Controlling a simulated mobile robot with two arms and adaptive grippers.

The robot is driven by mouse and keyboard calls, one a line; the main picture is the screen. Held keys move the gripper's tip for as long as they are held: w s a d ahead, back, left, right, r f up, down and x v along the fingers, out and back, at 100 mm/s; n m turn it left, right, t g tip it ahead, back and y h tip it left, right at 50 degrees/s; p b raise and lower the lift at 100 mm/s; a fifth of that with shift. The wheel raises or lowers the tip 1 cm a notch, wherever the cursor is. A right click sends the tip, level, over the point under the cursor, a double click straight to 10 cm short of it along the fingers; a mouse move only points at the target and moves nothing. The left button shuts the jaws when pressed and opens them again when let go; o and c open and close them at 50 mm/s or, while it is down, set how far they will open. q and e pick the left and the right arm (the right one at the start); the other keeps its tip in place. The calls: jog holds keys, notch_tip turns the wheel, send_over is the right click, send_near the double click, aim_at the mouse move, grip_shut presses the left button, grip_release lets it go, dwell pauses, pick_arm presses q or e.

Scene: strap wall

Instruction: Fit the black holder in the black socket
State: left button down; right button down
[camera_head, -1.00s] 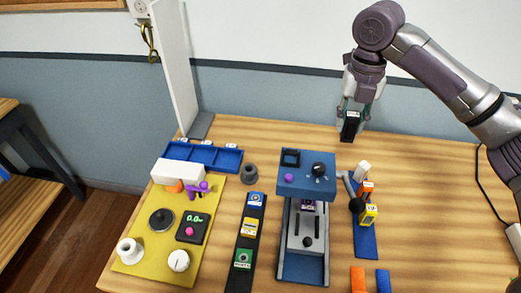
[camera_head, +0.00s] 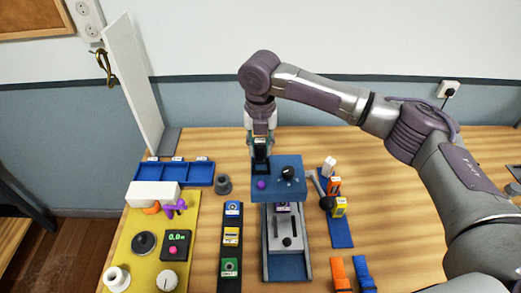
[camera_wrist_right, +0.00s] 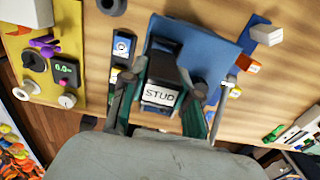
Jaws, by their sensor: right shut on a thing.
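My right gripper (camera_head: 261,138) is shut on the black holder (camera_head: 261,152) and holds it upright, pointing down, over the back left corner of the blue press head (camera_head: 280,193). In the right wrist view the holder (camera_wrist_right: 165,72) sits between the fingers and bears a white label reading STUD. The black socket is in that same corner of the press head. It is largely hidden behind the holder and gripper, so I cannot tell whether the holder's lower end is above it or inside it. My left gripper is not in view.
A black knob (camera_head: 288,173) and a purple button (camera_head: 261,184) stand close by on the press head. A grey ring-shaped part (camera_head: 223,185) and a blue tray (camera_head: 185,175) lie to the left. A blue rack (camera_head: 341,232) with coloured blocks stands right. The back right table is clear.

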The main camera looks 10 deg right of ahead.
aim_at(261, 154)
notch_tip(261, 154, down, 2)
jog(key=shift+d+f+p, duration=0.1)
jog(key=shift+f+p, duration=0.05)
jog(key=shift+p, duration=0.3)
jog(key=shift+f, duration=0.35)
jog(key=shift+f, duration=0.15)
jog(key=c, duration=0.8)
grip_release()
jog(key=shift+c, duration=0.2)
notch_tip(261, 154, up, 11)
jog(key=b, duration=0.3)
jog(key=shift+r+b, duration=0.2)
jog(key=shift+b, duration=0.15)
jog(key=shift+r, duration=0.5)
